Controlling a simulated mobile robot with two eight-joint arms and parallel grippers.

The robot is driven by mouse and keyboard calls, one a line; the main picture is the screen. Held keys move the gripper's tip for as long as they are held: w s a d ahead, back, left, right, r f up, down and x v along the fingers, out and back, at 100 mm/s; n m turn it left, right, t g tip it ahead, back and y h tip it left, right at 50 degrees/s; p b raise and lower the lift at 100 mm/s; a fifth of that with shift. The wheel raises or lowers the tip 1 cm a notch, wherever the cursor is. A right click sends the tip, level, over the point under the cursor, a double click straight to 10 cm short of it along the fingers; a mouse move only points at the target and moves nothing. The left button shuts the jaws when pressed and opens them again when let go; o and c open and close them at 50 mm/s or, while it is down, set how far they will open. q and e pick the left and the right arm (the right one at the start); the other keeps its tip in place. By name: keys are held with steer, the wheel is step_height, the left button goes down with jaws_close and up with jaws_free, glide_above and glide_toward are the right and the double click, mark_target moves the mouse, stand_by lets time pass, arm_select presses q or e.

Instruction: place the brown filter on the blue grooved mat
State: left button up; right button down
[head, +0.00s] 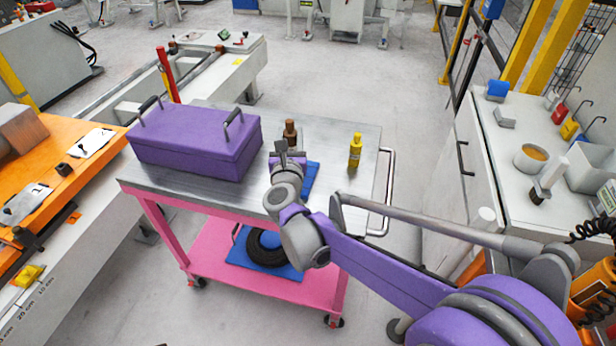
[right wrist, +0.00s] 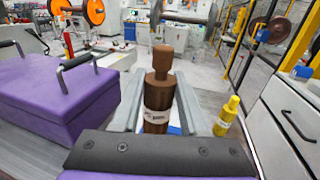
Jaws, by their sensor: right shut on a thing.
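The brown filter (head: 290,130) is an upright, bottle-shaped piece with a narrower top and a white label. In the right wrist view the filter (right wrist: 158,92) stands between the two grey fingers of my right gripper (right wrist: 158,112), which is shut on it. In the head view my right gripper (head: 289,153) hides the filter's lower part. The blue mat (head: 311,177) lies on the cart's metal top, partly hidden behind my right wrist. Whether the filter's base touches anything is hidden. My left gripper is not in view.
A purple case (head: 193,142) with two handles stands left on the pink cart's metal top (head: 340,190). A yellow bottle (head: 355,151) stands to the right and also shows in the right wrist view (right wrist: 227,115). A black ring (head: 266,248) lies on the lower shelf.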

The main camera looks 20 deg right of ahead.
steer(key=shift+s+a+f, duration=0.15)
steer(key=shift+a, duration=0.1)
step_height(320, 180, down, 6)
steer(key=shift+r+b, duration=0.2)
steer(key=shift+b, duration=0.2)
steer(key=shift+f, duration=2.1)
steer(key=shift+b, duration=0.3)
steer(key=shift+f, duration=0.15)
steer(key=shift+c, duration=2.2)
jaws_free()
